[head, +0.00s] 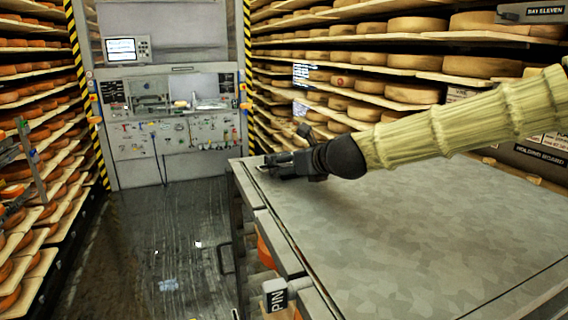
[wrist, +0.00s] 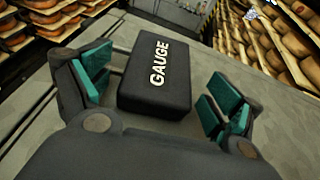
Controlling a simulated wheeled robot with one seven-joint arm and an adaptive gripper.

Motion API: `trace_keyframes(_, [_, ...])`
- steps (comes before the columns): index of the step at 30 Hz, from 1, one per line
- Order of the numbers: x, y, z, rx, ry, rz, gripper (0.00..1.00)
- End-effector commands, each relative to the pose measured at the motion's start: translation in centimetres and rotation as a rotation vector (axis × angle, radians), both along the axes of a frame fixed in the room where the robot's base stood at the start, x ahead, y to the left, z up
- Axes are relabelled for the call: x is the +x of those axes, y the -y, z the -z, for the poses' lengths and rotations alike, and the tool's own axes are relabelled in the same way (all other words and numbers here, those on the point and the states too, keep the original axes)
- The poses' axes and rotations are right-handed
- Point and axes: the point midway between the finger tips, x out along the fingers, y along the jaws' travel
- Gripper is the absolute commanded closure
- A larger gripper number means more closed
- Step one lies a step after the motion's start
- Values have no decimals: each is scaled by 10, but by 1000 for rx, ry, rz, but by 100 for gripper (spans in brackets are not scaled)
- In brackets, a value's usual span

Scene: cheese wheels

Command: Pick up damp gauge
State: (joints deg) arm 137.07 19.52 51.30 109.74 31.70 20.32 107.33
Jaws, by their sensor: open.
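The damp gauge (wrist: 157,75) is a black box with the word GAUGE in white on top. In the wrist view it lies on the grey metal table top, between the two teal-padded fingers of my gripper (wrist: 160,95). The fingers are spread, with a gap on both sides of the gauge. In the head view my gripper (head: 268,165) is low over the far left corner of the table. The gauge cannot be made out clearly there, as the gripper covers that spot.
The grey table (head: 400,230) is otherwise bare. Cheese shelves (head: 400,90) rise behind it on the right, and more shelves (head: 40,130) stand at the left. A wet dark aisle floor (head: 160,240) leads to a back wall with a tool panel (head: 180,135).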

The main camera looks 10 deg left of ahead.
Motion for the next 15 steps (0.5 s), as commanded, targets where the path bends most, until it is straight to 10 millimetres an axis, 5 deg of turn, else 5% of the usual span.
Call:
trace_keyframes(3, [0,0,0,0,0,-1,8])
trace_keyframes(12, [0,0,0,0,0,-1,61])
trace_keyframes(15, [0,0,0,0,0,-1,65])
